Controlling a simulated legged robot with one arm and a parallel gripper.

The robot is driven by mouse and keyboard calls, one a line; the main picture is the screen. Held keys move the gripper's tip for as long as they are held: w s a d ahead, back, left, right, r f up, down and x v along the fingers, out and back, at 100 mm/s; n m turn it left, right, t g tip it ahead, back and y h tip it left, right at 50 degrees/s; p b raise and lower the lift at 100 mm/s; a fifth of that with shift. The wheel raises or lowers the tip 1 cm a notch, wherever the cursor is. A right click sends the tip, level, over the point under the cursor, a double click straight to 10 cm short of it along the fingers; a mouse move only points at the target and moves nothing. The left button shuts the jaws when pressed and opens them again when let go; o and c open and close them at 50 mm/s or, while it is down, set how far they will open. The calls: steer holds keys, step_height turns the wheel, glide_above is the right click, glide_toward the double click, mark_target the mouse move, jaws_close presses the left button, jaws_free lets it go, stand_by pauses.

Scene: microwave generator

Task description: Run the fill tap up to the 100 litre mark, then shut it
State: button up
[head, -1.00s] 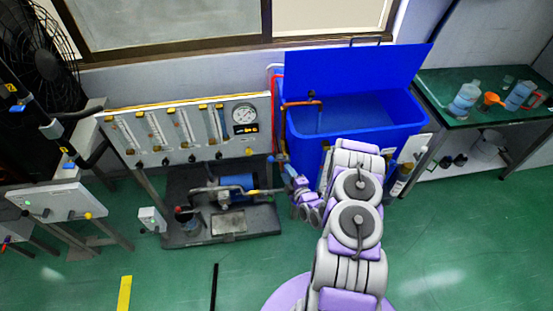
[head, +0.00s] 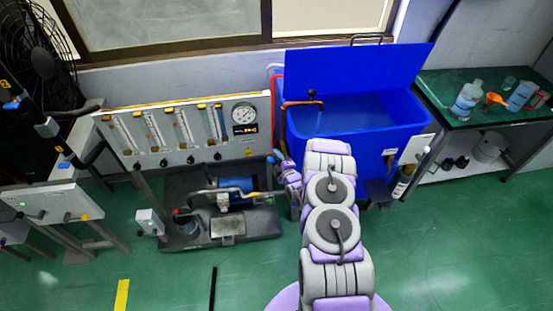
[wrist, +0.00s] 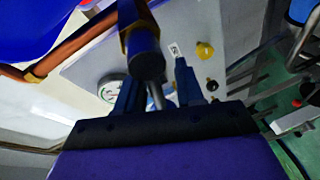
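The blue tank (head: 350,150) stands against the back wall with its lid raised. A copper pipe (head: 285,118) runs up its left side and bends over the rim; it also shows in the wrist view (wrist: 75,45). In the wrist view a brass valve (wrist: 137,22) on the pipe carries a blue-ended handle (wrist: 147,64). My gripper (wrist: 157,85) looks open, its two dark fingers apart, with the handle in front of and partly over the left finger. Contact cannot be told. In the head view my gripper (head: 287,172) is low beside the tank's left side. The litre marks and water level are not readable.
A flowmeter panel (head: 175,130) with a round gauge (head: 244,113) stands to the left. A pump rig (head: 225,205) sits on the floor below it. A green-topped bench (head: 470,85) with bottles and jugs is at the right.

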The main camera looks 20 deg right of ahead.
steer(key=shift+c, duration=0.4)
jaws_close()
